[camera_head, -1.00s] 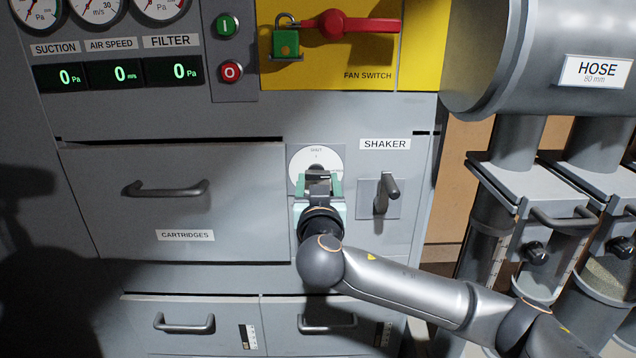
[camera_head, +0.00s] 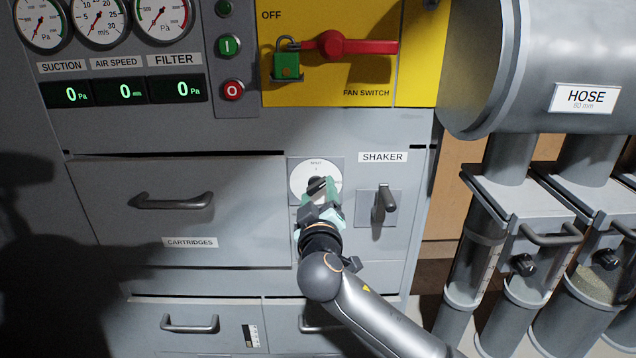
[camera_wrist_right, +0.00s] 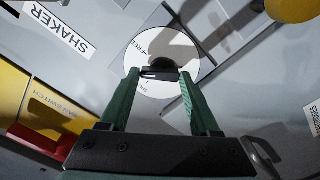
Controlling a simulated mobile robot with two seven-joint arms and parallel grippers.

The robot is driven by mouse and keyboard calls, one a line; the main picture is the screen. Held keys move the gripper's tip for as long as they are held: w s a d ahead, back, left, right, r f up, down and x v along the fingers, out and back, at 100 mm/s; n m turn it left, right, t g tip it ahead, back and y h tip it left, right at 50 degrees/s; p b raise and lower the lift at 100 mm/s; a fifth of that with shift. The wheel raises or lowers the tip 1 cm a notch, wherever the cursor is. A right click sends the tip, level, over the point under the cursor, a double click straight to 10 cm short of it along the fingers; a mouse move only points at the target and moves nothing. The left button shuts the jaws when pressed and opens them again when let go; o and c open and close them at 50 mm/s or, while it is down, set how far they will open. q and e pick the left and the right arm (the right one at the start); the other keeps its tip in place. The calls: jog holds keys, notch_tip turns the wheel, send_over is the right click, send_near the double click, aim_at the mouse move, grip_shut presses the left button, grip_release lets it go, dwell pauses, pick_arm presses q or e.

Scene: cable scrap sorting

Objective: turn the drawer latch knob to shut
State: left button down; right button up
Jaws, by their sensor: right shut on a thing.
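The latch knob (camera_head: 317,185) is black and sits on a round white dial (camera_head: 301,179) right of the cartridges drawer (camera_head: 120,228). My right gripper (camera_head: 322,189) reaches it from below, its green fingers on either side of the knob and shut on it. In the right wrist view the knob (camera_wrist_right: 160,73) lies between the fingertips (camera_wrist_right: 161,80), with dial lettering around it. The knob's bar looks slanted in the head view; its exact setting is partly hidden by the fingers. The drawer front looks nearly flush, with a dark gap along its top. My left gripper is out of view.
The shaker lever (camera_head: 384,200) stands close right of the dial. The fan switch (camera_head: 335,44) with a green padlock (camera_head: 287,66) is above. The drawer handle (camera_head: 172,201) sticks out at left. Hose canisters (camera_head: 525,200) stand at the right.

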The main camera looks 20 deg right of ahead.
jog(key=shift+r+n+p, duration=0.2)
jog(key=shift+n+p, duration=0.65)
jog(key=shift+n, duration=0.05)
jog(key=shift+n+p, duration=0.45)
jog(key=shift+n, duration=0.05)
jog(key=shift+n+p, duration=0.4)
jog(key=shift+n, duration=0.1)
jog(key=n+p, duration=0.2)
jog(key=shift+n, duration=0.3)
jog(key=shift+a+n+p, duration=0.1)
jog(key=shift+n+p, duration=1.1)
jog(key=shift+n, duration=0.1)
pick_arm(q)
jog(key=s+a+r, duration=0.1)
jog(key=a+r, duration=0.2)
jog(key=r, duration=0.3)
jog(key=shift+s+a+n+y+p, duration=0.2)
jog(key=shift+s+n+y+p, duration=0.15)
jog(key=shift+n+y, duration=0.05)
pick_arm(e)
jog(key=shift+f+n, duration=0.15)
jog(key=shift+n, duration=0.45)
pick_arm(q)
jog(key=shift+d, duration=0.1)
